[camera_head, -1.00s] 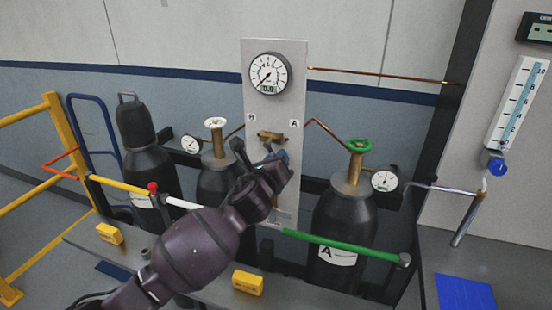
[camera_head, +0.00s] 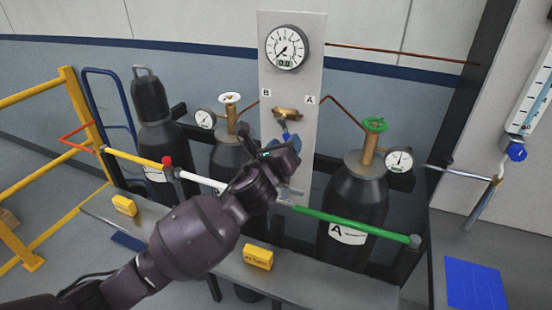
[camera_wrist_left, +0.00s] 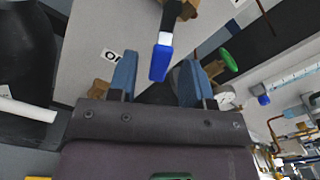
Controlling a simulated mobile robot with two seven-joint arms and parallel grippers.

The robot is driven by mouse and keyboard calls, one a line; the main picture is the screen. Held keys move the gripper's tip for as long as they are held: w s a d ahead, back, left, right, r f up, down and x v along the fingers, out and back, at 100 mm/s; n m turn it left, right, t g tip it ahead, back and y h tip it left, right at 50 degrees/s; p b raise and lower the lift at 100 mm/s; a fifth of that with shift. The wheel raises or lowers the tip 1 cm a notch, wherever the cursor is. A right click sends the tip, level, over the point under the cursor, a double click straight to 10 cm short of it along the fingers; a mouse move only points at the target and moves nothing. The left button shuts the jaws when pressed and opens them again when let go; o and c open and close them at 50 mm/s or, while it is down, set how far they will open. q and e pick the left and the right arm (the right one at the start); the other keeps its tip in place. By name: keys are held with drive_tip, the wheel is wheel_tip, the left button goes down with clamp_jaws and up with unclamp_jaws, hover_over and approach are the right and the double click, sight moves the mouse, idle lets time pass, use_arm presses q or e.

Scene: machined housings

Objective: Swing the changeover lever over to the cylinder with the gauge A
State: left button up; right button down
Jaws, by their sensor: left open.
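The changeover valve has a brass body (camera_head: 288,113) on a pale upright panel (camera_head: 306,75) between the marks B and A. Its lever (camera_head: 286,130) has a blue grip and points downward; it also shows in the left wrist view (camera_wrist_left: 160,62). My left gripper (camera_head: 272,148) is open just below the valve. In the left wrist view its blue fingers (camera_wrist_left: 157,82) stand on either side of the lever's line; no contact shows. Cylinder A (camera_head: 350,205), black with a green handwheel (camera_head: 375,125) and a gauge (camera_head: 400,160), stands right of the panel. My right gripper is out of view.
Cylinder B (camera_head: 226,160) with a white handwheel (camera_head: 229,98) stands left, partly behind my arm. A rail, yellow, white and green (camera_head: 350,224), crosses in front of the cylinders. A round gauge (camera_head: 287,47) tops the panel. A yellow box (camera_head: 258,257) sits on the shelf.

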use_arm(q)
drive_tip(key=v, duration=0.6)
drive_tip(key=shift+s, duration=0.25)
drive_tip(key=shift+c, duration=0.3)
